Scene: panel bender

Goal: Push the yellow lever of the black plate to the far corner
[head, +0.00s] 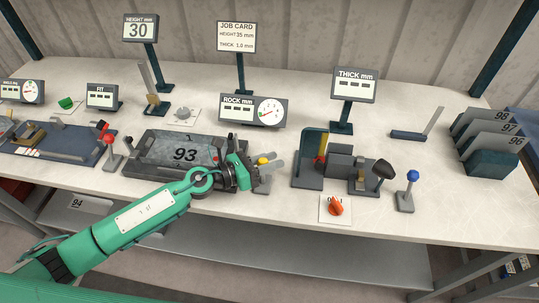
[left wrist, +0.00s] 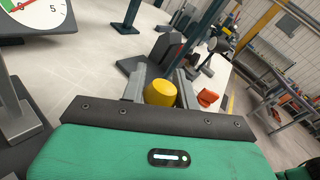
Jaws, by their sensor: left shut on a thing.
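The black plate (head: 150,158) marked 93 lies flat on the bench, left of centre in the head view. The yellow lever's round knob (head: 263,160) shows just beyond the plate's right end. In the left wrist view the yellow knob (left wrist: 160,93) sits between my left gripper's two fingers. My left gripper (head: 267,169) is shut on it, low over the bench, with its arm reaching across the plate's front right part. The lever's stem and base are mostly hidden by the gripper. My right gripper is not in view.
A grey fixture (head: 340,165) with a black-knobbed lever stands to the right, with a blue-knobbed lever (head: 411,178) beside it. An orange knob (head: 335,206) sits near the front edge. The ROCK gauge (head: 253,111) stands behind. A red-knobbed lever (head: 110,144) is left of the plate.

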